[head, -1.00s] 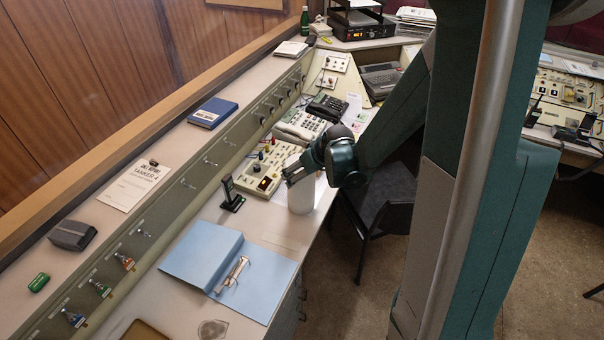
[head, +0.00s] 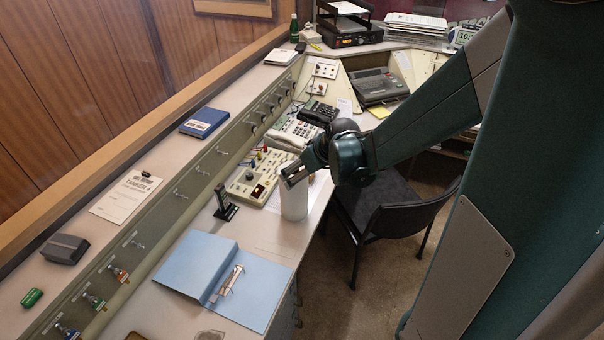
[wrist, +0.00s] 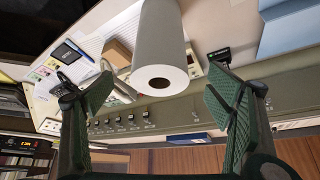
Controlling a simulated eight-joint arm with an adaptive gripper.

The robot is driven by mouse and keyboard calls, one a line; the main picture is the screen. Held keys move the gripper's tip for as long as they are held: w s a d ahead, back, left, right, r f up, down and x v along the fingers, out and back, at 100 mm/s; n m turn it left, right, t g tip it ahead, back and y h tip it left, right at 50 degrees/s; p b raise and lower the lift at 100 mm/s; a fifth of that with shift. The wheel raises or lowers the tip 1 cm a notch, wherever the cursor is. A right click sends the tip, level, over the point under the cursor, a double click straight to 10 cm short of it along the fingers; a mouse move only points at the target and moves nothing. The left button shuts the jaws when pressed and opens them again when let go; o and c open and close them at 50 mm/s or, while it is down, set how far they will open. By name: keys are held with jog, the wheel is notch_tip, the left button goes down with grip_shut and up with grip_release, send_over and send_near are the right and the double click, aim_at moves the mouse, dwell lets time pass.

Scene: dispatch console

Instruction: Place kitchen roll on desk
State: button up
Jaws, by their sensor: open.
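The white kitchen roll (head: 294,201) stands upright at the front edge of the desk (head: 262,236), beside the switch panel. My gripper (head: 288,176) is at the roll's upper end in the head view and hides part of its top. In the wrist view the roll (wrist: 158,38) shows its end with the dark core hole toward me. My gripper's green-padded fingers (wrist: 158,98) are spread wide there. The roll appears centred ahead of the gap, with clear space between it and each finger.
An open blue folder (head: 200,262) lies on the desk in front of the roll. A black handheld radio in its stand (head: 225,205), a switch panel (head: 258,178) and telephones (head: 296,132) are close by. A dark chair (head: 392,210) stands right of the desk.

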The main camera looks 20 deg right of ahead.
jog(key=shift+s+r, duration=0.15)
jog(key=shift+r, duration=0.05)
dwell(0.6)
jog(key=s+a+r+m, duration=0.1)
jog(key=s+a+r, duration=0.1)
jog(key=s+r, duration=0.3)
jog(key=s+a+r+m+h, duration=0.1)
jog(key=s+a+r, duration=0.2)
jog(key=s, duration=0.8)
jog(key=s+a+r, duration=0.3)
jog(key=s+r, duration=0.4)
jog(key=s, duration=0.1)
jog(key=shift+s+a+m+t+h, duration=0.25)
jog(key=shift+s+m+t+h, duration=0.05)
jog(key=shift+s+m+t, duration=0.1)
